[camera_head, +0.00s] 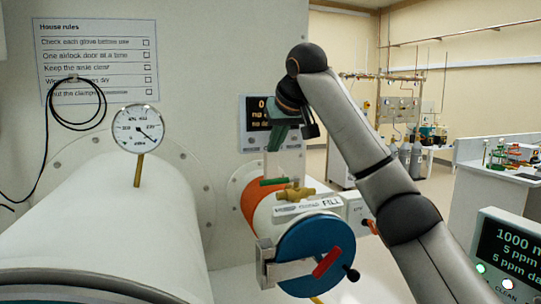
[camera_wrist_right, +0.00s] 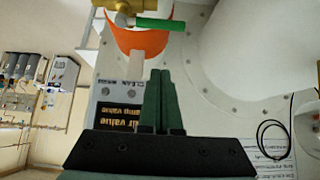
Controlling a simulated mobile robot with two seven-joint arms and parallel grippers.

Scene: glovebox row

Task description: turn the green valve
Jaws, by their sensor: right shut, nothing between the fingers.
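The green valve handle (camera_head: 273,181) is a short bar on a brass valve body (camera_head: 294,193), on top of the small airlock cylinder. In the right wrist view the green handle (camera_wrist_right: 160,23) lies roughly level across the top, with the brass body (camera_wrist_right: 122,10) at its left end. My right gripper (camera_head: 272,148) points down above the handle, with a visible gap. Its dark green fingers (camera_wrist_right: 160,78) are together and hold nothing. The handle is not touched. My left gripper is not in view.
The airlock cylinder has an orange band (camera_head: 256,203) and a blue door (camera_head: 318,254) with a red handle (camera_head: 327,262). A round gauge (camera_head: 137,128) stands on the large white cylinder (camera_head: 110,225) to the left. A display panel (camera_head: 257,113) is on the wall behind the gripper.

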